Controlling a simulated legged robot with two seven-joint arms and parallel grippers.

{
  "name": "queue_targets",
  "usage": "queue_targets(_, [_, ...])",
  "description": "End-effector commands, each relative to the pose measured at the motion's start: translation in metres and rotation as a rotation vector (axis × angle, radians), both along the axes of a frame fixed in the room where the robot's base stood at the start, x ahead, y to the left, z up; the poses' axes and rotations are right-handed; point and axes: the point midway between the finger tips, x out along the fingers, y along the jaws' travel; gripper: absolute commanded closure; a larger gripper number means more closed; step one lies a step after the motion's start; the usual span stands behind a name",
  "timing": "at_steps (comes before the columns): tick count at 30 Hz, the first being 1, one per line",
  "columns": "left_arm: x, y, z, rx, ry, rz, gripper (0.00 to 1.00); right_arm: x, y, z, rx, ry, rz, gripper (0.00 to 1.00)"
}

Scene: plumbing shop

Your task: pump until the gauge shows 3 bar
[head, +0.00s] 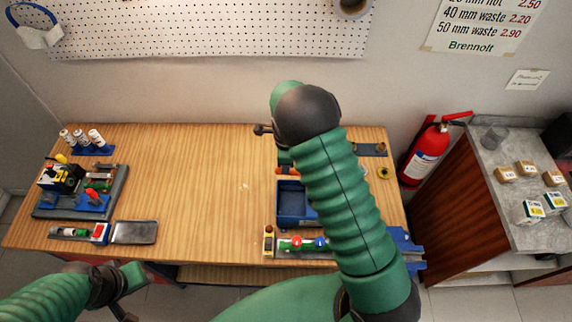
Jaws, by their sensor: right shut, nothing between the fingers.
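A blue open-topped box (291,205), which looks like the pump's tank, stands on the right part of the wooden bench. My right arm crosses in front of it and hides its right side. I cannot make out a gauge or a pump lever. My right gripper (262,130) is mostly hidden behind its dark wrist, with small dark tips showing at the bench's back edge, beyond the blue box. It is shut and empty. My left gripper (126,292) is low at the left, before the bench's front edge; its fingers are too unclear to tell open from shut.
On the wooden bench (200,190) a dark board with a yellow-and-black device (60,178) stands left. A grey tray (135,232) lies in front of it. A fire extinguisher (428,150) stands right. The bench middle is clear.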

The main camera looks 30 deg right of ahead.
Motion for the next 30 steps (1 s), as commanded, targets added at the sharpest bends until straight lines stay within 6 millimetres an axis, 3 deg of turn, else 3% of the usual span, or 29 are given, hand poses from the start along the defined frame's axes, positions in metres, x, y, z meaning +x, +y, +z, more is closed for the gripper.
queue_targets(21, [0.0, 0.0, -0.027, 0.0, 0.0, 0.0, 0.64, 0.002, 0.005, -0.045, -0.001, 0.005, -0.001, 1.0])
queue_targets(26, [0.0, 0.0, -0.011, 0.0, 0.0, 0.0, 0.64, 0.001, 0.003, -0.026, -0.001, 0.004, -0.001, 1.0])
queue_targets(30, [0.0, 0.0, 0.018, 0.0, 0.0, 0.0, 0.64, -0.001, -0.002, 0.011, 0.0, 0.001, -0.002, 1.0])
